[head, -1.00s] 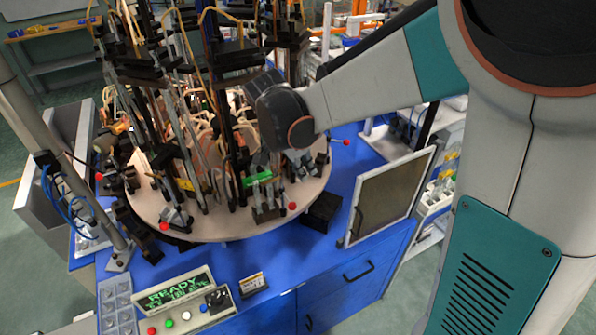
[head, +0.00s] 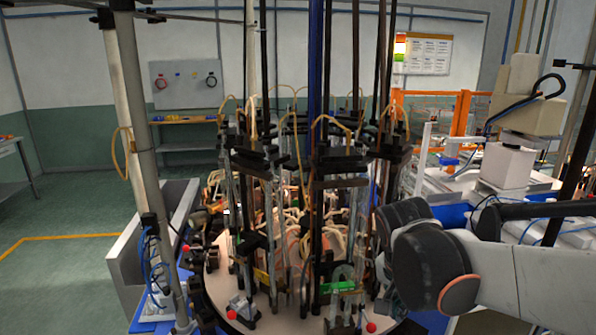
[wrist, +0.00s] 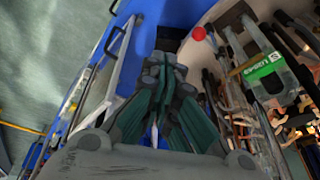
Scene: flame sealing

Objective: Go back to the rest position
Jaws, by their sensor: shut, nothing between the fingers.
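My gripper (wrist: 158,118) shows in the wrist view with its dark, green-padded fingers shut together and nothing between them. It is above the edge of the blue cabinet (wrist: 185,12), beside the round turntable (wrist: 222,12). In the head view my arm's dark joint comes in from the right, in front of the turntable's right side, and the fingers are not visible there. The turntable (head: 215,290) carries several black clamp stands and glass tubes. A green tag (wrist: 262,66) sits on one of its fixtures.
A slanted pole (head: 140,130) stands left of the turntable, with a grey panel (head: 150,240) behind it. Red ball knobs (wrist: 199,33) stick out at the turntable's edge. A white machine (head: 508,165) stands at the right. Open green floor (head: 60,280) lies at the far left.

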